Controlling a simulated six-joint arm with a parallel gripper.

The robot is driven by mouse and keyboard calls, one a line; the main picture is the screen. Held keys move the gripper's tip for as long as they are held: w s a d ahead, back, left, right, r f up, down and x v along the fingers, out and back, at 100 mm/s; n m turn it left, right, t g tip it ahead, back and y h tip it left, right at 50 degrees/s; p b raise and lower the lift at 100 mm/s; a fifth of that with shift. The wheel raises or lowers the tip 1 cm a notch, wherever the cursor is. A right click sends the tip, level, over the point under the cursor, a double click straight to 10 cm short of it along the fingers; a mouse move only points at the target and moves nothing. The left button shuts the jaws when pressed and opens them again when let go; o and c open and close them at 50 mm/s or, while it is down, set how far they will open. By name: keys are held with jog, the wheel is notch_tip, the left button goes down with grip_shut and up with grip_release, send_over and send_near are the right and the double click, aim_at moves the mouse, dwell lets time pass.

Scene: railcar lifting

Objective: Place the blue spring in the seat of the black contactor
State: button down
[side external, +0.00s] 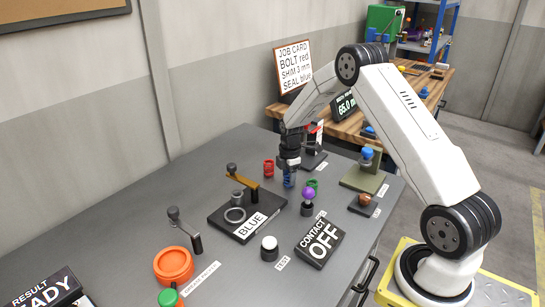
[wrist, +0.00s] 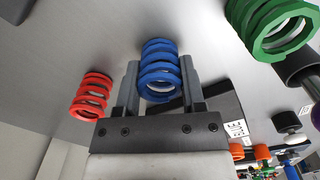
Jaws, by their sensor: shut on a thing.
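The blue spring (side external: 289,178) is upright between the fingers of my gripper (side external: 288,164). In the wrist view the blue spring (wrist: 160,70) sits between both grey fingers of my gripper (wrist: 159,75), which is shut on it. I cannot tell whether its lower end touches the table. The black contactor (side external: 218,222) is a flat dark base with a BLUE label, to the left of and nearer than the gripper. A grey ring (side external: 235,215) lies on it, beside a short grey cylinder (side external: 238,196) and a brass arm (side external: 246,184).
A red spring (side external: 268,169) stands left of the gripper, a green spring (side external: 312,185) to the right. An orange round part (side external: 173,264) and a lever (side external: 185,229) stand at left.

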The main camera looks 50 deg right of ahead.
jog(key=shift+r, duration=0.1)
jog(key=shift+r, duration=0.85)
jog(key=s+a+r, duration=0.5)
jog(key=s+r, duration=0.6)
jog(key=s, duration=0.2)
jog(key=shift+a, duration=0.1)
